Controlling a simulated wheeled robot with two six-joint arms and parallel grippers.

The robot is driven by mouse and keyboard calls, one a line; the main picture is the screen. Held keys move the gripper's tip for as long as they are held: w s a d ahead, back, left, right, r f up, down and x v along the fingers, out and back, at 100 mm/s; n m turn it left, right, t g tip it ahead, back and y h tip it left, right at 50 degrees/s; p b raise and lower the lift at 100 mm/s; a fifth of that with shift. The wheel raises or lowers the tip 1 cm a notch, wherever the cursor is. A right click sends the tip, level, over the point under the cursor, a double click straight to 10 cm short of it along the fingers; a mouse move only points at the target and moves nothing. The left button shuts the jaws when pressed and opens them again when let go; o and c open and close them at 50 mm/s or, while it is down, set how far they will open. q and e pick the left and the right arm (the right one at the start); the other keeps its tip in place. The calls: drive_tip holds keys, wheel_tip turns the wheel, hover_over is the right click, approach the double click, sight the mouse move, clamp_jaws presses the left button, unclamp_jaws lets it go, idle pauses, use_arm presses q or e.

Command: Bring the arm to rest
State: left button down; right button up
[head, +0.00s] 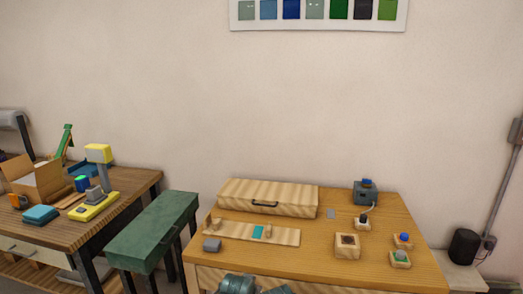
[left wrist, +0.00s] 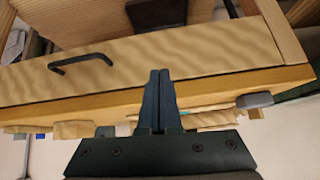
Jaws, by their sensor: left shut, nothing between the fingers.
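My left gripper (left wrist: 159,73) shows in the left wrist view with its two dark fingers shut together and nothing between them. Its fingertips lie over the light wooden front panel (left wrist: 200,50) of the workbench, which has a dark handle (left wrist: 82,59); the gap to it cannot be judged. In the head view, only teal-grey parts of my arm (head: 237,284) show at the bottom edge, in front of the wooden workbench (head: 330,262). The left fingers cannot be made out there. My right gripper is not in view.
On the workbench are a wooden case (head: 268,197), a wooden board (head: 220,231), a grey block (head: 212,245), a wooden block with a dark top (head: 347,246) and small stands at right. A green bench (head: 150,232) and a cluttered table (head: 50,235) stand left.

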use_arm(q)
drive_tip(key=s+a+f+g+y+b, duration=0.2)
drive_tip(key=s+f+g, duration=0.25)
drive_tip(key=s, duration=0.45)
drive_tip(key=s+a+f+g+y+b, duration=0.1)
drive_tip(key=s+f+g+b, duration=0.25)
drive_tip(key=s+f, duration=0.4)
wheel_tip(320, 180, up, 15)
drive_tip(key=s+p, duration=0.1)
drive_tip(key=p, duration=1.4)
drive_tip(key=shift+s+m, duration=0.2)
drive_tip(key=shift+m, duration=0.1)
